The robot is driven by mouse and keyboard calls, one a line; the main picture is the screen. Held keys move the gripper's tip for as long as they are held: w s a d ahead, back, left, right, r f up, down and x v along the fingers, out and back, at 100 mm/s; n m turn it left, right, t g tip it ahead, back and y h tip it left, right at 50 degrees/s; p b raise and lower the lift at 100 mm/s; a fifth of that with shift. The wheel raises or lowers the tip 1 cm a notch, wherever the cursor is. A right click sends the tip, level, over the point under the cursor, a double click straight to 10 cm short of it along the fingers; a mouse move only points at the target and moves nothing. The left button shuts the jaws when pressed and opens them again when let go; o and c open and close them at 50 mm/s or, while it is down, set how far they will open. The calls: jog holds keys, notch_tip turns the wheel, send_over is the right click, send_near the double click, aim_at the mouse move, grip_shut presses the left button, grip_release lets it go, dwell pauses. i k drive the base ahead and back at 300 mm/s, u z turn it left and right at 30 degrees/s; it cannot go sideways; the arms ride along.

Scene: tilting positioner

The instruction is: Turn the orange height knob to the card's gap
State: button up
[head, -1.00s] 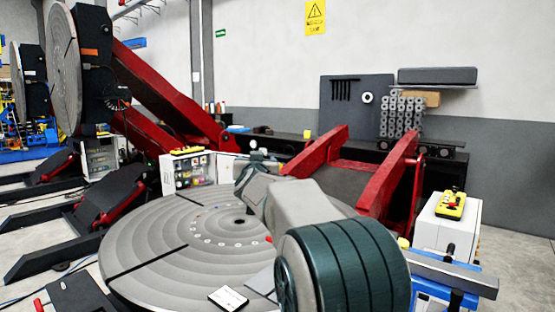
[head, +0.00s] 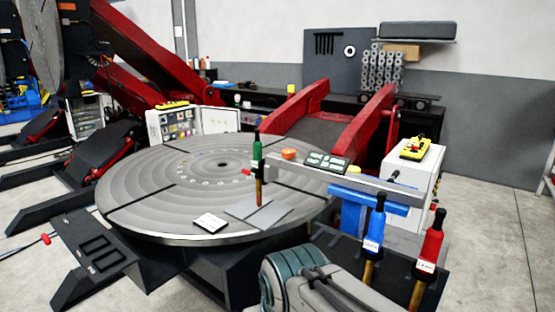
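The small orange knob (head: 289,154) shows just above the grey bar (head: 345,182) that reaches over the right side of the round turntable (head: 150,205). A green-handled tool (head: 257,160) stands upright at the bar's left end, its brass-coloured lower part pointing down to the grey plates (head: 259,213) on the turntable. A white card (head: 210,222) lies near the turntable's front edge; its writing is too small to read. My gripper is not in view; only a rounded teal-and-grey part of my arm shows at the bottom.
Blue-handled (head: 373,235) and red-handled (head: 428,257) tools stand at the front right. A dark panel with pale squares (head: 326,162) is beside the knob. A white cabinet with a yellow pendant (head: 416,149) stands behind. Bare floor lies at the far right.

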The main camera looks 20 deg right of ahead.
aim_at(288, 154)
jog(key=i, duration=0.85)
jog(key=z, duration=0.5)
